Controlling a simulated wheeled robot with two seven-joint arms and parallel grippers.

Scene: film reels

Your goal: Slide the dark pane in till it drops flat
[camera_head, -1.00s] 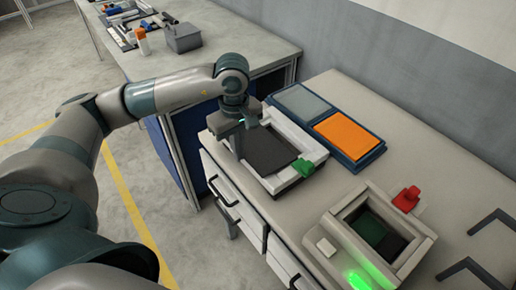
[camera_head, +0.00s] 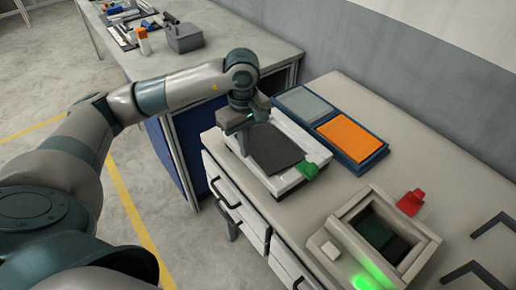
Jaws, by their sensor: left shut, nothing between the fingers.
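The dark pane (camera_head: 277,150) lies in or on the white frame (camera_head: 288,182) with the green tab (camera_head: 308,170). A strip of the white frame shows beside the pane's near right edge. I cannot tell whether the pane is fully flat or slightly tilted. My left gripper (camera_head: 243,151) points down at the pane's left edge, shut with nothing between its fingers. Its fingertips are close to that edge; whether they touch it is unclear. The gripper and wrist hide the frame's far left corner. My right gripper is out of view.
A blue tray (camera_head: 356,163) holding a grey pane (camera_head: 303,102) and an orange pane (camera_head: 350,135) lies behind. A beige device (camera_head: 415,262) with a red tab (camera_head: 410,202) and a lit green light (camera_head: 369,276) stands to the right. Black brackets (camera_head: 489,222) lie at the far right.

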